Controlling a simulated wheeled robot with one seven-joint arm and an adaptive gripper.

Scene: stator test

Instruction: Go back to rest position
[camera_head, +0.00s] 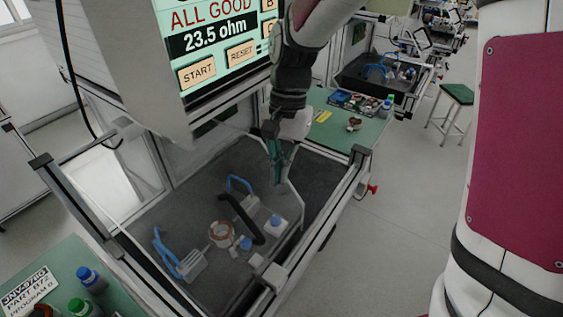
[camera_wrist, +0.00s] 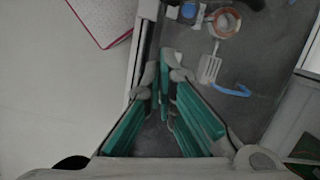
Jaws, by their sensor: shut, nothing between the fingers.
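My gripper (camera_head: 278,182) hangs from my arm over the right side of the dark test station, fingers pointing down. Its teal fingers are shut and empty. In the wrist view the gripper (camera_wrist: 166,58) shows its fingertips close together over the dark surface. The copper-coloured stator ring (camera_head: 221,234) lies in the station, apart from my gripper; it also shows in the wrist view (camera_wrist: 226,23). The screen (camera_head: 222,45) reads "ALL GOOD" and "23.5 ohm", with START and RESET buttons. A transparent panel seems to stand between the head camera and the station floor.
Blue-handled clamps (camera_head: 168,252) and a black handle (camera_head: 241,218) stand around the ring. The station's metal frame (camera_head: 318,243) runs close on the right. A green table (camera_head: 350,133) with parts is behind, another (camera_head: 62,270) at the front left. The floor (camera_head: 390,240) at right is clear.

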